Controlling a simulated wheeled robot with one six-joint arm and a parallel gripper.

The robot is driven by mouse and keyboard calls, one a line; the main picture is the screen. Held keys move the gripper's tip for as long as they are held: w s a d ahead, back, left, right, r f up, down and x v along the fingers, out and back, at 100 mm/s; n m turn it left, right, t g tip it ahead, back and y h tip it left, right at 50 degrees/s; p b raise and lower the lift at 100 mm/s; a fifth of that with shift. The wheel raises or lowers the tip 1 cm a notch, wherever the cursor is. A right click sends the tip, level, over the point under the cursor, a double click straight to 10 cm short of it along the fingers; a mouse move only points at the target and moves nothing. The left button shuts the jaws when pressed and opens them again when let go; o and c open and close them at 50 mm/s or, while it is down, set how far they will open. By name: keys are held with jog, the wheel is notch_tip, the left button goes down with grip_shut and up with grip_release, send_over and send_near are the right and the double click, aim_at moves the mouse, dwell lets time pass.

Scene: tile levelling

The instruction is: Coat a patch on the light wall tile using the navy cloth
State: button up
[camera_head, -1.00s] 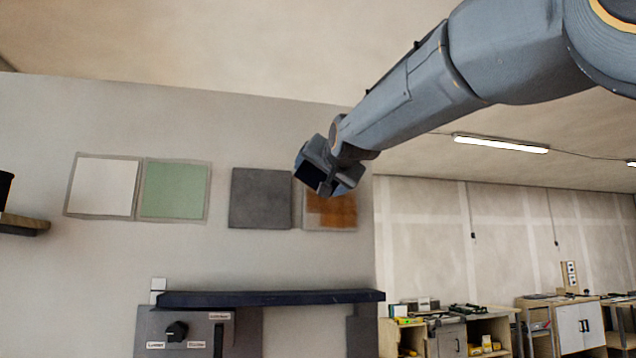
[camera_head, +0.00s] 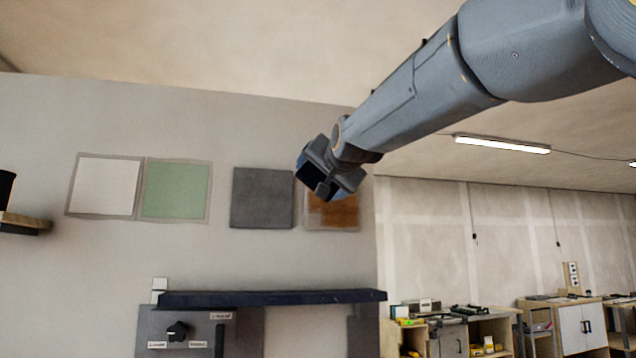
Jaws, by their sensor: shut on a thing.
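The white tile (camera_head: 104,187) hangs at the far left of the wall, beside a green tile (camera_head: 175,191). A dark grey tile (camera_head: 262,198) and a tile with an orange-brown area (camera_head: 342,212) hang further right. My gripper (camera_head: 318,178) is in front of the upper part of the orange-brown tile and hides much of it. It is shut on a dark navy thing (camera_head: 311,176), seemingly the cloth, which shows as a dark face at its end. I cannot tell whether the cloth touches the wall.
A dark shelf (camera_head: 270,298) juts from the wall below the tiles. Under it is a panel with a black knob (camera_head: 178,331) and a lever (camera_head: 219,340). A small wooden shelf (camera_head: 22,222) is at the left edge. Workbenches (camera_head: 455,335) stand far behind on the right.

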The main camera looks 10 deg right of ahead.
jog(key=w+f+m, duration=0.6)
jog(key=w+m, duration=0.1)
jog(key=m, duration=0.1)
dwell(0.6)
jog(key=shift+w, duration=0.9)
dwell(0.7)
jog(key=shift+f, duration=0.1)
jog(key=shift+d+f+b, duration=0.1)
jog(key=shift+d+b, duration=0.4)
jog(key=shift+b, duration=0.2)
jog(key=d+b, duration=0.2)
jog(key=b, duration=0.2)
jog(key=shift+s+d, duration=0.1)
jog(key=shift+d, duration=0.25)
